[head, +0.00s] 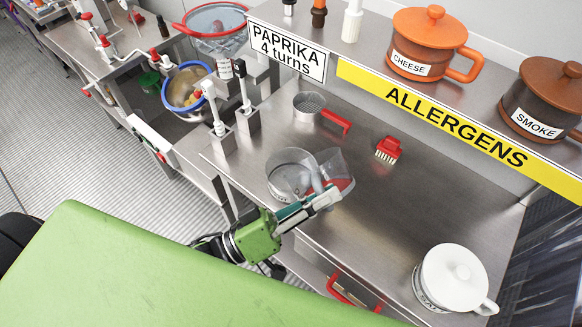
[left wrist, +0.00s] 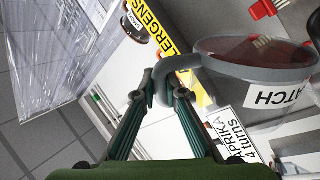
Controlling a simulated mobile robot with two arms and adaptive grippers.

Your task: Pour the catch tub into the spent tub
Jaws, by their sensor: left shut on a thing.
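The catch tub (head: 334,165) is a clear grey tub with red powder in it; its label reads "ATCH" in the left wrist view (left wrist: 262,75). My left gripper (head: 322,198) is shut on its handle, also seen in the left wrist view (left wrist: 165,84). A second clear round tub (head: 288,172), probably the spent tub, stands on the steel bench just left of it; its label is too small to read. In the head view the two tubs overlap; I cannot tell whether they touch. No powder stream shows. My right gripper is out of view.
A steel scoop with a red handle (head: 309,107) and a red brush (head: 388,149) lie behind. A white lidded pot (head: 453,278) stands front right. The shelf above holds the cheese pot (head: 428,42) and smoke pot (head: 546,98). The bench's middle right is clear.

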